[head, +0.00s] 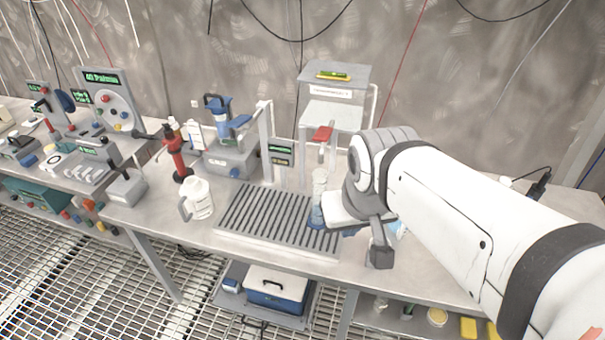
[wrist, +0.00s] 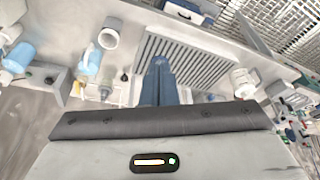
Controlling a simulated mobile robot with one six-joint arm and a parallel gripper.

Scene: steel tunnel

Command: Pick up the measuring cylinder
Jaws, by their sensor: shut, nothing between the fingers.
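A tall clear upright tube (head: 319,182), which looks like the measuring cylinder, stands at the right end of the slatted rack in the head view, just left of my wrist. Its lower part is hard to separate from the blue shape in front of it. My gripper (wrist: 160,66) has its blue fingers together and empty, over the edge of the slatted rack in the wrist view. In the head view my gripper (head: 316,217) is low over the rack's right end, partly hidden by my wrist. I cannot tell whether the fingers touch the tube.
The slatted rack (head: 262,222) lies mid-bench, with a white jug (head: 199,198) to its left. A red-capped stand and a blue device (head: 220,115) are behind. In the wrist view, a blue beaker (wrist: 89,62), a white cup (wrist: 110,36) and a clear bottle (wrist: 105,91) crowd the left.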

